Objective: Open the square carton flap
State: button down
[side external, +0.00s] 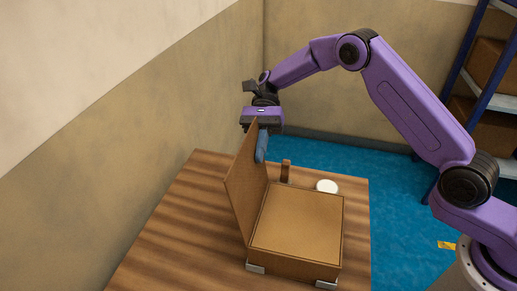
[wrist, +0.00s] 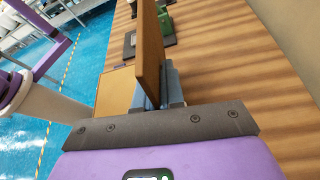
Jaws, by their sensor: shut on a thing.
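The square carton (side external: 296,222) sits on the wooden table, and its top face shows brown and flat. Its flap (side external: 246,190) stands raised at the carton's left side, near upright and leaning a little left. My gripper (side external: 262,140) is at the flap's upper far corner, with blue fingers pointing down. In the wrist view the flap (wrist: 151,45) is seen edge-on between the blue fingers (wrist: 160,85), which are shut on it. The far finger is partly hidden behind the flap. Part of the carton's top (wrist: 116,90) shows left of the flap.
The wooden table (side external: 165,235) has free room left of the flap. A small brown block (side external: 286,171) and a white round object (side external: 327,186) stand behind the carton. Metal brackets (side external: 255,268) sit at its front corners. A wall rises at the left; shelves (side external: 490,70) stand right.

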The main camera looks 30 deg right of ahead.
jog(key=c, duration=1.3)
grip_release()
jog(key=shift+w+d, duration=0.1)
jog(key=shift+v, duration=3.7)
